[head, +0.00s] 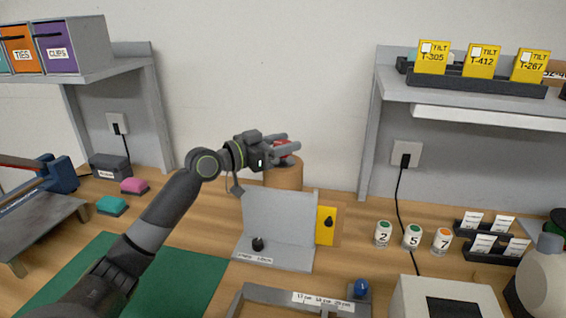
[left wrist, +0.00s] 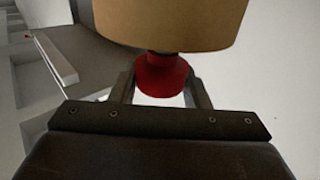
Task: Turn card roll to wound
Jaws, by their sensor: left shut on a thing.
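The card roll (head: 284,175) is a brown cylinder standing at the back of the bench, behind a grey angled stand. A red knob (head: 290,149) shows at its top, partly hidden by my left gripper (head: 284,148). In the left wrist view, the tan roll (left wrist: 170,22) fills the top and the red knob (left wrist: 160,78) lies between the two fingers of my left gripper (left wrist: 160,92). The gripper is shut on the red knob. I cannot tell from the pictures how far the roll is turned. My right gripper is not in view.
The grey stand (head: 278,215) with a black knob and a yellow panel (head: 326,226) is just in front of the roll. Numbered cups (head: 413,237) stand to the right. A green mat (head: 180,285) lies under my left arm. Shelves flank both sides.

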